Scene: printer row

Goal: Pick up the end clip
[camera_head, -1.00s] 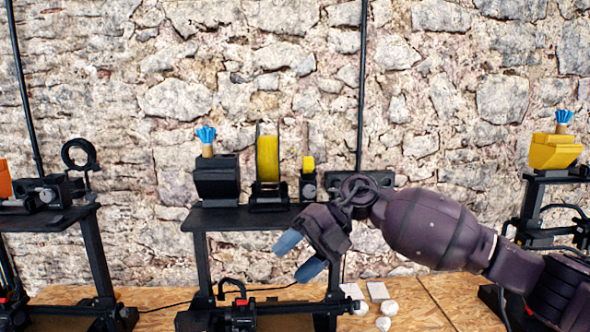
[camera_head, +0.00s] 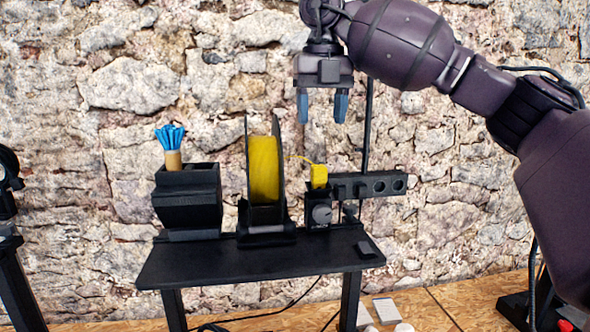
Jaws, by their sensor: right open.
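The end clip looks to be the small yellow block (camera_head: 319,176), seated upright in the top of a small black box with a round grey dial (camera_head: 321,214). A thin yellow filament runs to it from the yellow spool (camera_head: 264,168) on its left. My right gripper (camera_head: 321,107) points down above the clip, its two blue-tipped fingers apart with nothing between them. A clear gap shows between the fingertips and the clip. My left gripper is out of view.
The spool stands close left of the clip on a black shelf (camera_head: 200,266). A black bin (camera_head: 188,200) with a blue-topped brush (camera_head: 171,145) is at the left. A black socket strip (camera_head: 378,185) is close right. The shelf front is mostly clear.

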